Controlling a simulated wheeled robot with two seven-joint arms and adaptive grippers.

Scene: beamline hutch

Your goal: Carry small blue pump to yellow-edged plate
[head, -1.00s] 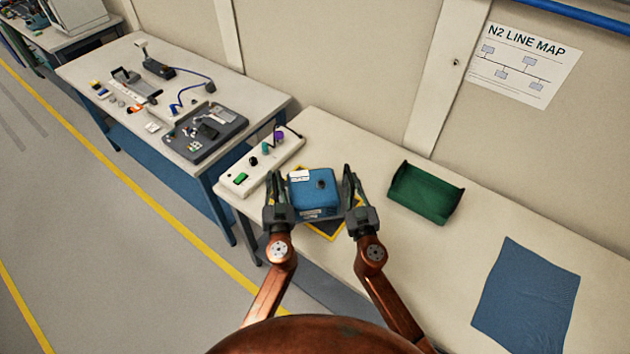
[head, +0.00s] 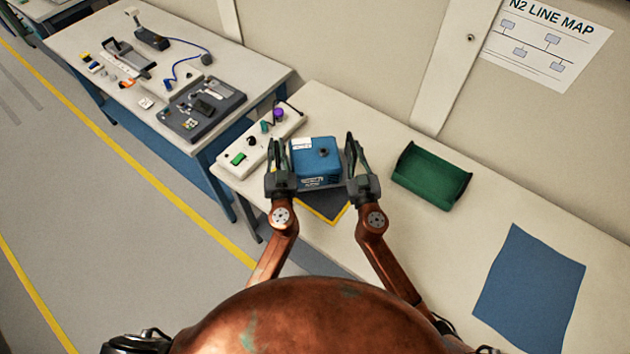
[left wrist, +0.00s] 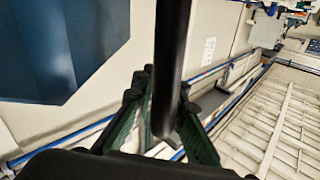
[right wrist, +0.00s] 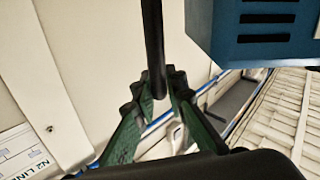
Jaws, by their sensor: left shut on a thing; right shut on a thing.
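The small blue pump (head: 316,170), a box with a white label and a dark round cap on top, is held between my two grippers. My left gripper (head: 277,152) is at its left side and my right gripper (head: 354,148) at its right side. In each wrist view a dark bar passes between the fingers, and the pump's blue body shows beside it in the left wrist view (left wrist: 60,45) and right wrist view (right wrist: 265,32). The yellow-edged plate (head: 328,206) lies on the bench, partly hidden by the pump. I cannot tell the gap between them.
A white strip (head: 232,172) with a green switch and several knobs lies left of the pump. A green open bin (head: 432,177) stands to the right, and a blue cloth (head: 532,290) lies farther right. Bench between bin and cloth is clear. Another equipment bench (head: 75,45) stands left.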

